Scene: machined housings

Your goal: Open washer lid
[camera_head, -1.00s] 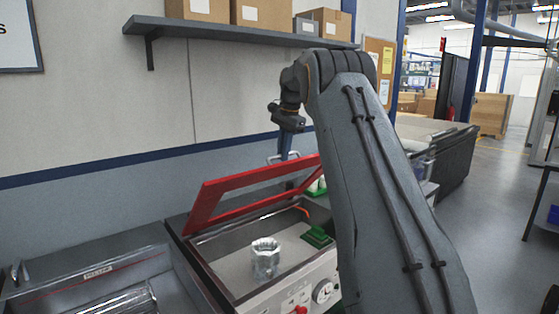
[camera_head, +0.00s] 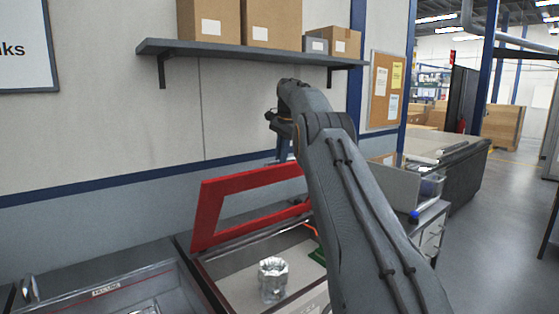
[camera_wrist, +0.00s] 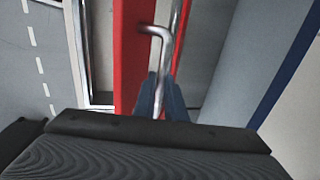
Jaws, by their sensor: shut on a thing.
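The washer lid is a red frame (camera_head: 207,215), raised and tilted back over the washer (camera_head: 213,284) in the head view. Its red edge also shows in the wrist view (camera_wrist: 133,60). A bent metal handle (camera_wrist: 155,31) is on the lid. My gripper (camera_wrist: 161,97) is shut on this handle, with its blue fingers on either side of the bar. In the head view my gripper (camera_head: 284,152) is at the lid's upper edge, and my arm hides the lid's right part. A shiny metal housing (camera_head: 273,279) stands inside the open washer.
A grey shelf (camera_head: 250,52) with cardboard boxes hangs on the wall above. A grey tray (camera_head: 130,291) lies left of the washer. A green block (camera_head: 318,256) shows partly behind my arm. A bin (camera_head: 398,183) stands at right.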

